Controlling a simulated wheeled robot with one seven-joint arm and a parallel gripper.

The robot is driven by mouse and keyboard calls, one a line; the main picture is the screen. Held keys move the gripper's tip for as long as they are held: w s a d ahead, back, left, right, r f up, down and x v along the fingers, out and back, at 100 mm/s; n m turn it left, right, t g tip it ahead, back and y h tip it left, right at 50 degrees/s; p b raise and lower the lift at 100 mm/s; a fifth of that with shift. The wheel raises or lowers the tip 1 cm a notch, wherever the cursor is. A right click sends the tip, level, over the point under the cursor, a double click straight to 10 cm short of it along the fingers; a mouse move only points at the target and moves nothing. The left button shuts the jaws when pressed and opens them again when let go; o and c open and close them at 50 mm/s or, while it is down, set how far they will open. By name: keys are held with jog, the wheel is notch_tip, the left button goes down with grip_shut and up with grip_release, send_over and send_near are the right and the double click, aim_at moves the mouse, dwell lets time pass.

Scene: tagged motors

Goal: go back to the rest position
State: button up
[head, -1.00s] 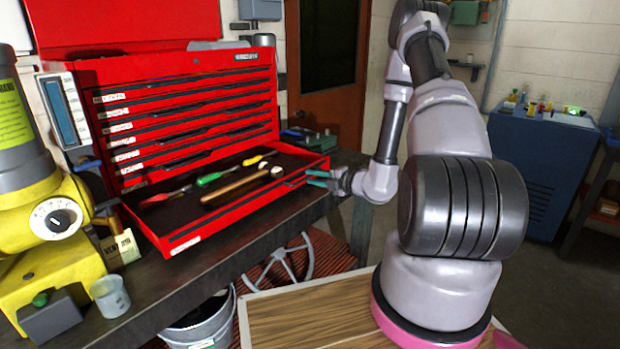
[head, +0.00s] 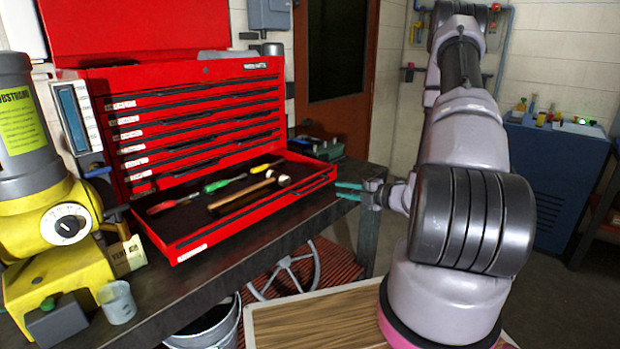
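My gripper (head: 349,191) has teal fingers that point left, just off the front right corner of the open toolbox drawer (head: 188,247). The two fingers show apart, with nothing seen between them. My arm (head: 465,130) stands bent upright at the right, and its forearm is partly hidden behind the upper links. No tagged motor can be made out in this view.
The red toolbox (head: 190,120) stands on a dark bench (head: 165,290) with tools in its open drawer, including a hammer (head: 245,192). A yellow machine (head: 55,215) and a plastic beaker (head: 117,302) stand at left. A blue cabinet (head: 555,175) is at back right.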

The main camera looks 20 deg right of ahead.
jog(key=s+a+r+n+g+y, duration=0.2)
jog(key=s+a+r+n+g, duration=0.3)
jog(key=a+r+n, duration=0.5)
jog(key=s+a+r+n+g+y, duration=0.1)
jog(key=s+a+r+n+g, duration=0.2)
jog(key=s+r+n+g, duration=0.75)
jog(key=s+d+r+n+t+h, duration=0.2)
jog(key=r+n+t+h, duration=0.3)
jog(key=n, duration=0.6)
jog(key=s+d+r+n+t+h, duration=0.3)
jog(key=r+n, duration=0.4)
jog(key=n, duration=0.4)
jog(key=shift+d+r+n+t+h, duration=0.35)
jog(key=shift+d+t+h, duration=0.4)
jog(key=shift+t+h, duration=0.15)
